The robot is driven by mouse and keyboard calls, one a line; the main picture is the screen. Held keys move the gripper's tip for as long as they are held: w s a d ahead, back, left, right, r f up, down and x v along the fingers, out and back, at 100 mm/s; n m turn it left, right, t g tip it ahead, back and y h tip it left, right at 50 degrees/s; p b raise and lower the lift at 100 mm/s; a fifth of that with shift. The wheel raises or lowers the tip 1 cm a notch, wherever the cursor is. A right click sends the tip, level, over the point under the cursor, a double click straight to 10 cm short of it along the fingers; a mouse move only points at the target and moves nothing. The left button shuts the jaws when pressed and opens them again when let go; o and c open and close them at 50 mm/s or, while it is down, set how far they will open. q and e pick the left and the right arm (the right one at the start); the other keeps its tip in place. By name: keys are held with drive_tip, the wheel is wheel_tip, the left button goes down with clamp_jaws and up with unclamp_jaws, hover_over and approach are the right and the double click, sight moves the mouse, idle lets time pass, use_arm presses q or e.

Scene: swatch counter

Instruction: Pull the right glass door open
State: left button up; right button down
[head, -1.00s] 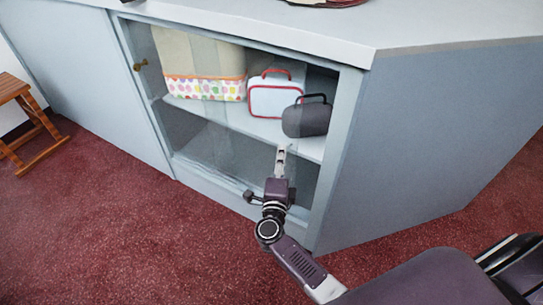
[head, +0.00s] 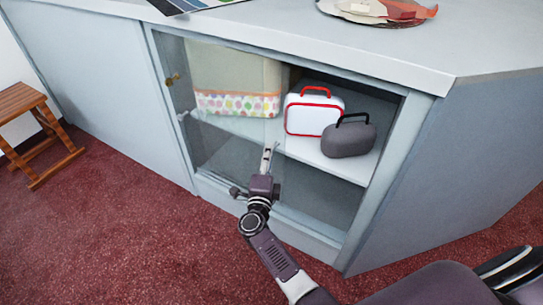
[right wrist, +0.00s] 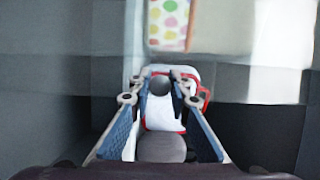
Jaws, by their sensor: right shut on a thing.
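The right glass door (head: 235,140) is a clear sliding pane in the front of the pale blue cabinet. It stands partly open: the right part of the front is uncovered, and the bags there show clearly. My right gripper (head: 268,152) is at the pane, left of the opening. In the right wrist view my right gripper (right wrist: 160,82) is shut on a round dark knob (right wrist: 160,86) between its fingertips. The knob is hidden in the head view. A brass knob (head: 173,78) sits at the far left of the glazed front. My left gripper is not in view.
On the shelf stand a dotted fabric box (head: 237,100), a white bag with red trim (head: 308,115) and a grey case (head: 348,140). A plate (head: 375,18) is on the counter (head: 290,35). A wooden stool (head: 25,125) stands left; the red carpet in front is clear.

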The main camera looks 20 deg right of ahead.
drive_tip(key=shift+a+f, duration=0.1)
drive_tip(key=shift+f, duration=0.05)
drive_tip(key=c, duration=1.8)
unclamp_jaws()
drive_tip(key=shift+s, duration=0.1)
